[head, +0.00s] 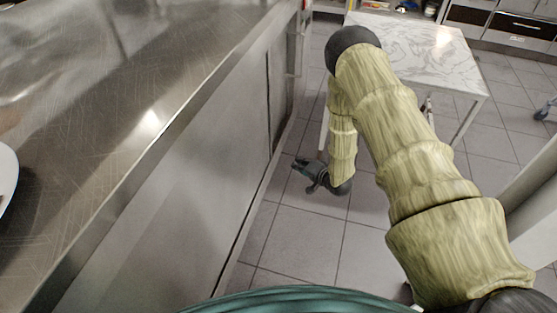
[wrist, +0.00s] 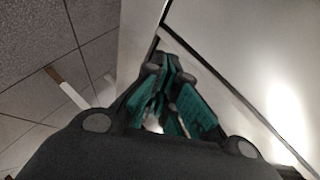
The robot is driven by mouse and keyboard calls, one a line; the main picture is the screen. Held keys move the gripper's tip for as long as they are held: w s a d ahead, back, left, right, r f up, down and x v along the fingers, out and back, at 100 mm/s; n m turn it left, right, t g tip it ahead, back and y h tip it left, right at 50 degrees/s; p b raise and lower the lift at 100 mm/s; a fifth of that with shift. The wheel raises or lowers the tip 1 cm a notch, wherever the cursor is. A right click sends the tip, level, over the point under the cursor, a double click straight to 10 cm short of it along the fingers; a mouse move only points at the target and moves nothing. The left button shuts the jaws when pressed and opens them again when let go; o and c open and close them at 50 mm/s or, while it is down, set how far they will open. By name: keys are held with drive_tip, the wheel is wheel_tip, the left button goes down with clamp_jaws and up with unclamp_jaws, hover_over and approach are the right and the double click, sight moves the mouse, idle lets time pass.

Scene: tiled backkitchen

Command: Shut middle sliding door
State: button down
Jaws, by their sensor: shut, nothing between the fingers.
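The steel counter's front (head: 205,195) carries flat sliding door panels along the left of the head view. A dark upright seam (head: 268,95) divides the panels, and a narrower panel (head: 281,80) lies beyond it. I cannot tell for sure which panel is the middle door, or how wide any gap is. My gripper (head: 298,164) is low beside the far part of this front, shut and empty. In the wrist view its teal-padded fingers (wrist: 164,76) are together in front of a pale panel (wrist: 225,45) with a dark line along its edge. Contact cannot be told.
The scratched steel countertop (head: 110,95) fills the left, with part of a white plate (head: 6,180) at its edge. A marble-topped table (head: 425,50) stands beyond my arm. The tiled floor (head: 300,240) between counter and arm is clear.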

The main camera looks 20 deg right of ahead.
drive_tip(key=w+d+f+m+t+y+b, duration=0.1)
drive_tip(key=w+d+f+y+b, duration=0.15)
drive_tip(key=w+b, duration=0.4)
drive_tip(key=w+d+f+t+y+b, duration=0.15)
drive_tip(key=w+f+y+b, duration=0.25)
drive_tip(key=b, duration=0.5)
drive_tip(key=w+a+b, duration=0.5)
drive_tip(key=a+b, duration=0.1)
drive_tip(key=a, duration=0.1)
drive_tip(key=shift+a+r+g, duration=0.25)
drive_tip(key=shift+a+g, duration=0.1)
drive_tip(key=shift+a, duration=0.05)
drive_tip(key=shift+s+h, duration=0.1)
drive_tip(key=shift+h, duration=0.15)
